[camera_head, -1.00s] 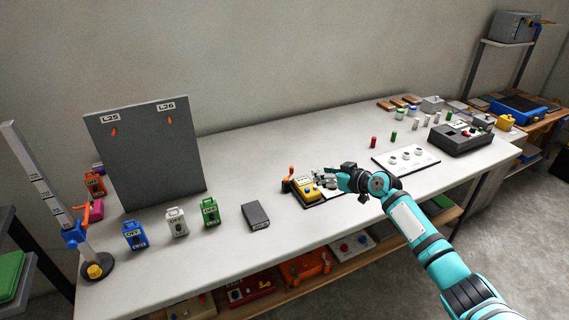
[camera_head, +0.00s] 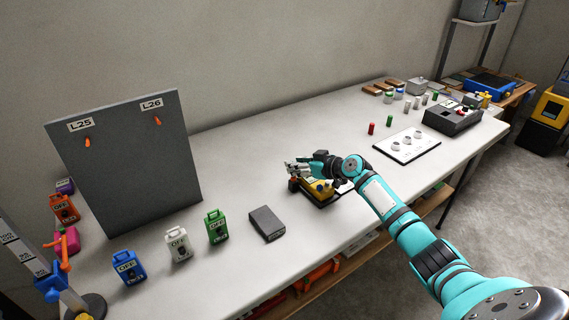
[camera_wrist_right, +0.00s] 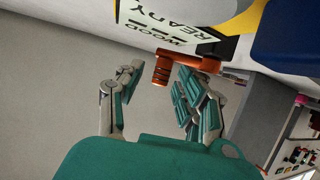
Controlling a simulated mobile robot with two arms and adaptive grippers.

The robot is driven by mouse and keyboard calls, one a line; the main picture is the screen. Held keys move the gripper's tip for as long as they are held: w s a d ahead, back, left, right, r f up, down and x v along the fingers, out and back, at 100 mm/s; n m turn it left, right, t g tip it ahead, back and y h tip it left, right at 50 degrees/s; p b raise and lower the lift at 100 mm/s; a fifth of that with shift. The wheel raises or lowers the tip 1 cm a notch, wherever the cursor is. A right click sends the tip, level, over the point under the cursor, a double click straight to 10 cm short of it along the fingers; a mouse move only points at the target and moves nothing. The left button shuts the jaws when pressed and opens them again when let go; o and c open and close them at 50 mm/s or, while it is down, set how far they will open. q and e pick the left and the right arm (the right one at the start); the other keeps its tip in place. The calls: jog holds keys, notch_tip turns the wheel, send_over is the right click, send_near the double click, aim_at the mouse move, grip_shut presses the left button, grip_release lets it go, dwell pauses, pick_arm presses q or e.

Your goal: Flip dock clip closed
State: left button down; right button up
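The dock (camera_head: 328,201) is a dark base near the table's front edge, with a yellow meter (camera_head: 318,187) on it. The orange dock clip (camera_head: 293,185) is at the dock's left end, partly hidden by my right gripper (camera_head: 292,169). In the right wrist view the orange clip (camera_wrist_right: 180,59) reaches to the opening of my right gripper (camera_wrist_right: 160,78). Its end lies between the fingertips, with a gap on the left side. The meter's label (camera_wrist_right: 170,20) reads READY and WOOD. My left gripper is out of view.
A dark grey box (camera_head: 267,222) lies left of the dock. Green (camera_head: 216,226), white (camera_head: 178,244) and blue (camera_head: 128,267) OFF-labelled units stand further left. A white plate with round pieces (camera_head: 406,146) lies to the right. The table behind the dock is clear.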

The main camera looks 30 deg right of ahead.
jog(key=shift+w, duration=0.1)
jog(key=c, duration=0.4)
grip_shut()
jog(key=shift+r+p, duration=0.1)
jog(key=shift+p, duration=0.45)
jog(key=m+h+p, duration=0.2)
jog(key=p, duration=0.4)
jog(key=s+m+h+p, duration=0.1)
jog(key=m+h+p, duration=0.1)
jog(key=p, duration=0.4)
jog(key=s+m+h+p, duration=0.1)
jog(key=m+h+p, duration=0.1)
jog(key=p, duration=0.4)
jog(key=shift+d+r+m+h, duration=0.2)
jog(key=shift+d+m+h, duration=0.15)
jog(key=shift+h, duration=0.45)
jog(key=shift+s+d+f+m+h+p, duration=0.1)
jog(key=shift+f+m+h+p, duration=0.35)
jog(key=shift+p, duration=0.3)
